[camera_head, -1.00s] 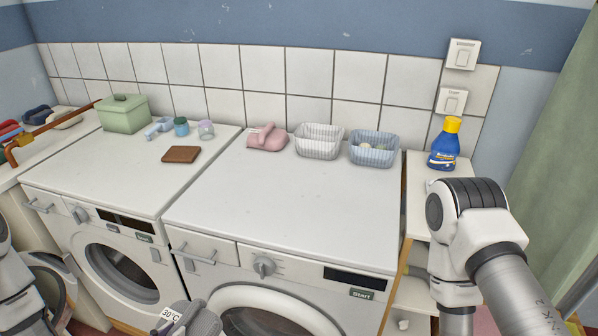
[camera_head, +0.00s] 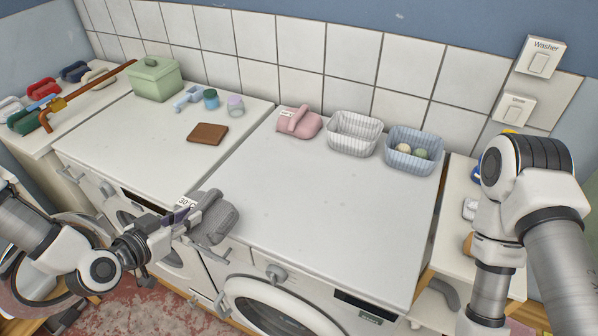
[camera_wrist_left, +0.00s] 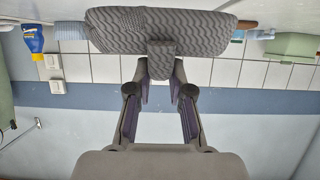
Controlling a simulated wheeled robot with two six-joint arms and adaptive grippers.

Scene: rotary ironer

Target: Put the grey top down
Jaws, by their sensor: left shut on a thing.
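The grey top (camera_head: 216,220) is a folded, wavy-patterned bundle with a raised grip and a white "30°C" tag. My left gripper (camera_head: 187,222) is shut on its grip and holds it at the front edge of the machine tops, near the seam between the two machines. In the left wrist view the grey top (camera_wrist_left: 160,30) spans the upper middle, with its grip between the fingertips (camera_wrist_left: 160,62). Whether it touches the surface below is unclear. My right arm stands at the right of the head view, and its gripper is out of sight.
The right machine's top (camera_head: 330,205) is mostly clear. Along its back stand a pink bundle (camera_head: 299,123), a white basket (camera_head: 354,134) and a blue basket (camera_head: 413,150) holding balls. The left machine's top carries a brown block (camera_head: 208,134), small containers and a green box (camera_head: 155,79).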

